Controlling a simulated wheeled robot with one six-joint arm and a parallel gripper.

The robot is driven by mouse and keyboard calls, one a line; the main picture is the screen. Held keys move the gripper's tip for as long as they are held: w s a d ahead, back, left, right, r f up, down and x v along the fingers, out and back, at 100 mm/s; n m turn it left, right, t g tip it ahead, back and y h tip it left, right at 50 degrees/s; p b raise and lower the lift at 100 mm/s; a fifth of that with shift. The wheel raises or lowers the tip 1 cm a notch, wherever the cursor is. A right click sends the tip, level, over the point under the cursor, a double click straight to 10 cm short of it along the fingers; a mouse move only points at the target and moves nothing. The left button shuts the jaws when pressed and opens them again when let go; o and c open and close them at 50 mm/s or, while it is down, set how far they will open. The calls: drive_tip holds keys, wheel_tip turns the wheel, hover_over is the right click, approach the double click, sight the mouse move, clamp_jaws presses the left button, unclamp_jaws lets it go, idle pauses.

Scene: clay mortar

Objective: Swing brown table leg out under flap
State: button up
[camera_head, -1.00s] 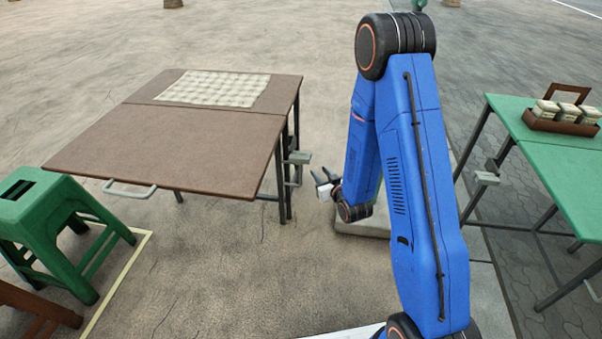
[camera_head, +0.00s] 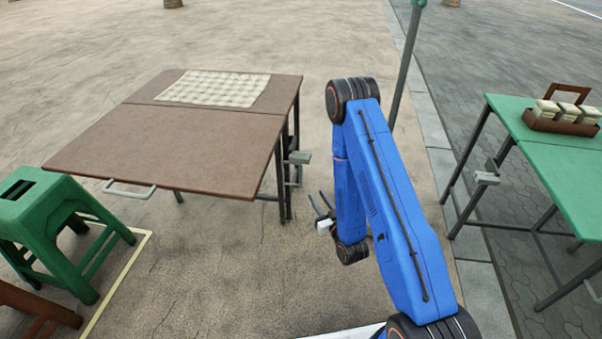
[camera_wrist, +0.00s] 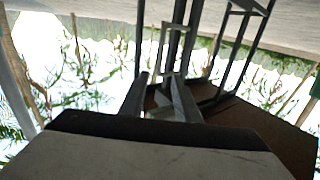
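The brown table (camera_head: 150,150) stands left of my arm, its front flap (camera_head: 120,150) level with the rest of the top. A grey handle (camera_head: 130,188) is on the flap's front edge. Dark table legs (camera_head: 283,185) stand under the right side, close together, with a grey bracket (camera_head: 299,157) beside them. My gripper (camera_head: 320,203) is low, right of these legs and apart from them, its fingers open. In the wrist view, apparently upside down, my gripper (camera_wrist: 158,92) is open, with a grey frame-like part (camera_wrist: 177,50) and dark legs ahead. Contact cannot be told.
A green stool (camera_head: 40,210) stands at the left, near the flap. A green table (camera_head: 575,170) with a brown caddy (camera_head: 560,122) is at the right. A grey post (camera_head: 408,60) rises behind my arm. The floor between the tables is mostly clear.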

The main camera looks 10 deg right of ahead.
hover_over(301, 183)
drive_tip(key=shift+w, duration=0.35)
idle(0.4)
clamp_jaws()
